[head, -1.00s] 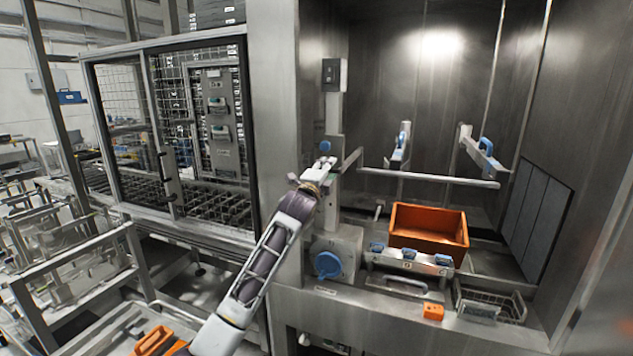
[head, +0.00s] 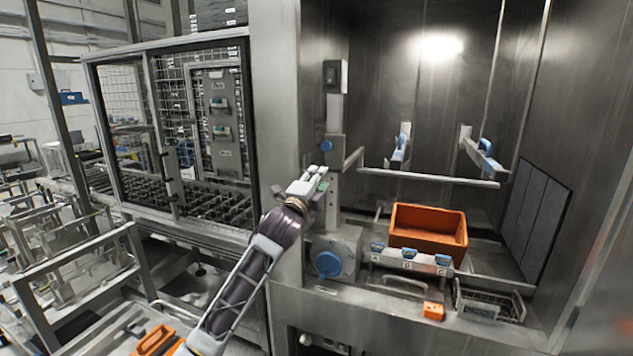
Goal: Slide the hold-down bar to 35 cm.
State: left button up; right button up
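The hold-down bar (head: 430,177) is a pale horizontal metal bar in the head view, above an orange crate (head: 408,220) in the steel washer bay. A side arm joins it to a slider block on the upright post (head: 335,105) at the bay's left. A blue knob (head: 326,146) sits on this block. My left gripper (head: 318,171) is just below the knob, in front of the post; its fingertips point up and right. I cannot tell whether it touches the block or how far its fingers are apart. No scale reading is legible. My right gripper is not in view.
Two blue-handled brackets (head: 485,150) stand behind the bar. A large blue knob (head: 328,264) is low on the left. Several blue clips, a wire basket (head: 490,302) and a small orange block (head: 433,311) line the front ledge. A meshed cage (head: 175,130) stands left.

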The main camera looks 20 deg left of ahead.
pick_arm(q)
jog(key=shift+s, duration=0.25)
jog(key=shift+o, duration=0.2)
